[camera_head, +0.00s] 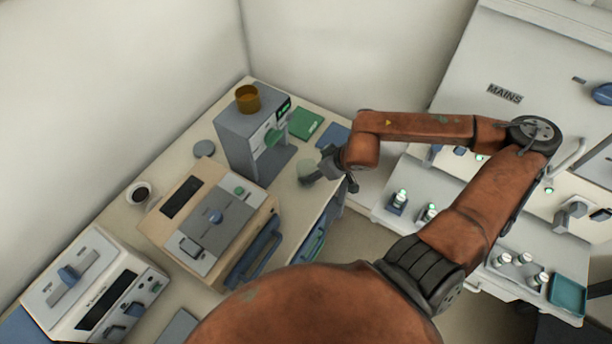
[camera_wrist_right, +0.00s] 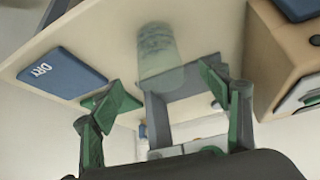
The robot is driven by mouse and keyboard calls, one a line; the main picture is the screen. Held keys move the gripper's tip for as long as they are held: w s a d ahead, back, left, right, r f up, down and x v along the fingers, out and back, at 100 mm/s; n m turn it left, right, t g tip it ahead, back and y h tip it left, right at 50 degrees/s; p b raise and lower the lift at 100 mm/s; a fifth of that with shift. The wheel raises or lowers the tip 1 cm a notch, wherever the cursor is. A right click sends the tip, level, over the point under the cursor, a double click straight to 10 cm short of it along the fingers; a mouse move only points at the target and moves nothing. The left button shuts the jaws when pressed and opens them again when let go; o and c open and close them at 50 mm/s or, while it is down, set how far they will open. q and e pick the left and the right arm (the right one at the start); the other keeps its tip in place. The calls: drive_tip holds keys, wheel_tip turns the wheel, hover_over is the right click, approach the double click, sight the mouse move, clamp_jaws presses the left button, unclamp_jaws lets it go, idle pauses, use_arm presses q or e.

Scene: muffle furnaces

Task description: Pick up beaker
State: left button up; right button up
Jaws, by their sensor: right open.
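A translucent pale-green beaker (camera_head: 304,168) stands on the bench near its right edge, in front of the grey dispenser-like machine. In the right wrist view the beaker (camera_wrist_right: 158,55) appears ahead of my fingers, roughly in line with the gap between them. My right gripper (camera_head: 327,170) is beside the beaker, on its right in the head view, and partly overlaps it there. The open green-and-grey fingers (camera_wrist_right: 166,98) also show in the wrist view, with nothing gripped. Whether a finger touches the beaker cannot be told. My left gripper is not in view.
The grey machine (camera_head: 245,140) carries an amber cup (camera_head: 247,98). A wooden-sided furnace (camera_head: 210,220), a white device (camera_head: 90,285) and a dark-filled cup (camera_head: 139,193) stand on the bench. Green (camera_head: 305,124) and blue (camera_head: 334,136) mats lie behind the beaker. Another bench (camera_head: 385,212) with bottles is right.

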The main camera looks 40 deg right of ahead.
sight(306, 171)
drive_tip(key=shift+b+x, duration=0.65)
drive_tip(key=shift+x, duration=0.7)
drive_tip(key=b+x, duration=0.1)
drive_tip(key=x, duration=0.3)
drive_tip(key=shift+w+b, duration=0.2)
drive_tip(key=shift+b, duration=0.15)
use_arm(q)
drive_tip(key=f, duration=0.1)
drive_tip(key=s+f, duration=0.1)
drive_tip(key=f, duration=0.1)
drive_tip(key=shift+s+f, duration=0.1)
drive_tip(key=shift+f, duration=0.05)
use_arm(e)
drive_tip(key=shift+r, duration=0.1)
drive_tip(key=shift+c, duration=0.3)
drive_tip(key=c, duration=1.2)
